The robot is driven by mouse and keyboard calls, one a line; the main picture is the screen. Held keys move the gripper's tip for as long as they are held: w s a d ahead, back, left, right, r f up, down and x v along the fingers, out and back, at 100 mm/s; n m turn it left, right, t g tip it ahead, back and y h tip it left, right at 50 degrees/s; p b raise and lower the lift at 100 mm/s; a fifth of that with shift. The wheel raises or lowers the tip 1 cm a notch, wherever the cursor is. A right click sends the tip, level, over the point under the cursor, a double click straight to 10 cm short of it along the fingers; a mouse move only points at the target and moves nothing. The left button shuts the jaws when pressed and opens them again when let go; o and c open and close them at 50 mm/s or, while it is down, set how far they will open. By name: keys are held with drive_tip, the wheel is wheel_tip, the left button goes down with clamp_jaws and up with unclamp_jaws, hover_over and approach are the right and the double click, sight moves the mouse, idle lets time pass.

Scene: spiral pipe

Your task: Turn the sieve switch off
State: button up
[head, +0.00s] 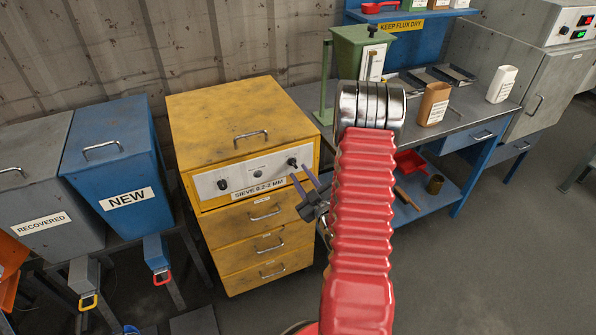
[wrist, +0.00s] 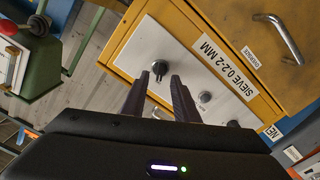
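The yellow sieve cabinet (head: 240,120) has a pale control panel (head: 240,181) on its front, above a "SIEVE 0.2-2 MM" label (head: 258,189). The panel has a dark right knob (head: 292,162), a dark left knob (head: 222,184) and a small round part (head: 257,172) between them. My gripper (head: 303,177) is open in front of the panel's right end. In the wrist view the right knob (wrist: 160,68) shows between and beyond the tips of my open gripper (wrist: 159,78). I cannot tell whether the fingers touch it. The left knob also shows there (wrist: 232,124).
Yellow drawers (head: 265,240) with handles are below the panel. A blue "NEW" bin (head: 115,155) and a grey "RECOVERED" bin (head: 35,165) stand left. A workbench (head: 465,120) with containers is at right. Open floor (head: 480,270) lies at front right.

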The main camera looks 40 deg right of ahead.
drive_tip(key=v, duration=1)
drive_tip(key=shift+s, duration=0.1)
idle(0.3)
drive_tip(key=s+f+m+g+y, duration=0.1)
drive_tip(key=s+f+g, duration=0.15)
drive_tip(key=f, duration=0.25)
drive_tip(key=s+f+m+g, duration=0.2)
drive_tip(key=f+g, duration=0.2)
drive_tip(key=f, duration=0.1)
drive_tip(key=s+f+m+g+y, duration=0.1)
drive_tip(key=s+f+g, duration=0.15)
drive_tip(key=f, duration=0.25)
drive_tip(key=s+a+r+g+y, duration=0.1)
drive_tip(key=s+a+r, duration=0.1)
drive_tip(key=a+r, duration=1.3)
drive_tip(key=s+a+r+n+g+y, duration=0.1)
drive_tip(key=s+a+r+y, duration=0.1)
drive_tip(key=a+r, duration=1.4)
wheel_tip(320, 180, up, 6)
drive_tip(key=shift+a+r+g, duration=0.15)
drive_tip(key=shift+a+g, duration=0.1)
drive_tip(key=shift+g, duration=0.15)
